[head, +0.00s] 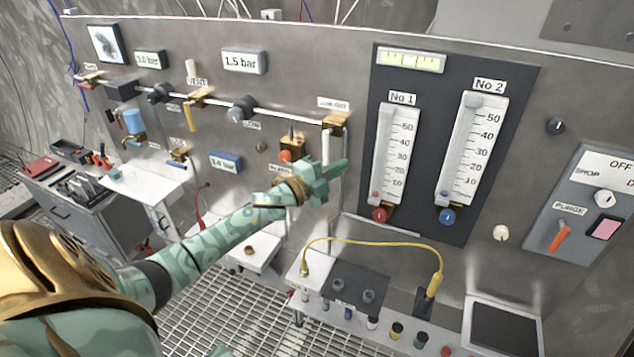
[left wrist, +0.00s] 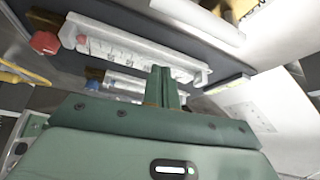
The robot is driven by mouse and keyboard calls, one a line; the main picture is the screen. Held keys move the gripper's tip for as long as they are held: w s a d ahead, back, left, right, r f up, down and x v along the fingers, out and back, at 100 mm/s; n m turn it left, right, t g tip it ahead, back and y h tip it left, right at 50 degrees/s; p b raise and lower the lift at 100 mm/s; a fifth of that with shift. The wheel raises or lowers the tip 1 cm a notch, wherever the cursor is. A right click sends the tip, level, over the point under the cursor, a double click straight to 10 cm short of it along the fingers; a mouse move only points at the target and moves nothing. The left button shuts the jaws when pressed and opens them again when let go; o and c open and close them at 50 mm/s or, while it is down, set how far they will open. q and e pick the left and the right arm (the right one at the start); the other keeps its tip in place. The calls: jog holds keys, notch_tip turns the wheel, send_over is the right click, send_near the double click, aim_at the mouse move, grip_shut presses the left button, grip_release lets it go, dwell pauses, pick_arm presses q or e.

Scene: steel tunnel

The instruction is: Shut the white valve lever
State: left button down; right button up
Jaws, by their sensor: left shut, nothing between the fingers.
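A pale, whitish lever (head: 326,147) hangs down from a brass valve (head: 336,122) at the right end of the panel's pipe. My left gripper (head: 335,178) is just below it, in front of the panel; its fingers are shut and empty. I cannot tell whether the gripper touches the lever. In the left wrist view the shut fingers (left wrist: 165,85) point at a white flow tube (left wrist: 135,50), with no lever clear between them. Another white lever (head: 191,68) stands upright on a brass valve (head: 198,97) farther left. My right gripper is not in view.
Flow tubes No 1 (head: 388,150) and No 2 (head: 470,150) stand right of my left gripper. An orange-knobbed fitting (head: 290,150) is close on its left. A yellow hose (head: 375,243) arches over the bench below. A yellow lever (head: 189,117) hangs farther left.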

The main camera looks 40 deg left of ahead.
pick_arm(q)
jog(key=a+r+b+v, duration=0.1)
jog(key=v, duration=0.8)
jog(key=shift+w+a+f, duration=0.15)
jog(key=shift+a+f, duration=0.15)
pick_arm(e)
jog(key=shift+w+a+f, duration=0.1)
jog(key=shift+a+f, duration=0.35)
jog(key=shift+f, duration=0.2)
pick_arm(q)
jog(key=shift+d, duration=0.15)
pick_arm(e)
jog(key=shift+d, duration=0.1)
